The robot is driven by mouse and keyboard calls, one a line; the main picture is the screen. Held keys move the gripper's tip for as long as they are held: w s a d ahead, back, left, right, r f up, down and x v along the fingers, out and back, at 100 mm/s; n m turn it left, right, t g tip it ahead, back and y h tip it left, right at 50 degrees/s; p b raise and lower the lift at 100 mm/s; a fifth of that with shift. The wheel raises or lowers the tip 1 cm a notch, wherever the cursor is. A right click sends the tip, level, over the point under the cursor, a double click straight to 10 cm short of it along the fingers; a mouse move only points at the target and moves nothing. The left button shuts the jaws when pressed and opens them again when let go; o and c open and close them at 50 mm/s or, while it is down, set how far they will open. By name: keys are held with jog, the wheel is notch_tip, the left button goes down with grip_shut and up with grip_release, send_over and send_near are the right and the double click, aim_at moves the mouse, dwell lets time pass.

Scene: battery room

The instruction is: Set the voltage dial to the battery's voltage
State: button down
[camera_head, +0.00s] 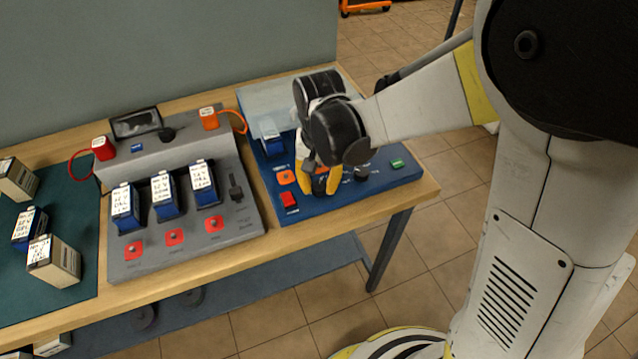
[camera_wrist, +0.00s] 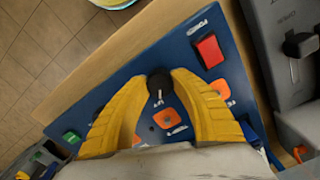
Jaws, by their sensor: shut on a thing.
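My gripper (camera_head: 320,185) has yellow fingers and reaches down over the blue panel (camera_head: 335,203). In the wrist view the fingertips (camera_wrist: 162,76) are closed on a small round black dial (camera_wrist: 159,84) with a white mark on it. The dial's numbers are too small to read. A blue battery with a white label (camera_head: 270,139) stands at the back left of the blue panel, and its label is not legible. A second black knob (camera_head: 362,173) sits to the right of my gripper. I cannot read which knob is labelled voltage.
The panel carries a red switch (camera_head: 289,200), a green button (camera_head: 397,163) and orange plates (camera_head: 286,177). A grey console (camera_head: 190,245) with three blue batteries stands to the left. More batteries are on the dark green mat (camera_head: 75,295). The wooden table edge (camera_head: 340,205) is close in front.

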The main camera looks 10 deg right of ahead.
aim_at(319, 185)
dwell(0.4)
jog(key=c, duration=1)
grip_release()
notch_tip(319, 185, up, 12)
jog(key=s+d+r+n+t, duration=0.1)
jog(key=s+d+r+t, duration=0.1)
jog(key=s+d+t, duration=0.5)
jog(key=s+d, duration=0.3)
jog(key=d, duration=0.3)
jog(key=shift+s+d+r+n, duration=0.15)
jog(key=shift+s+d+n, duration=0.15)
jog(key=shift+s, duration=0.1)
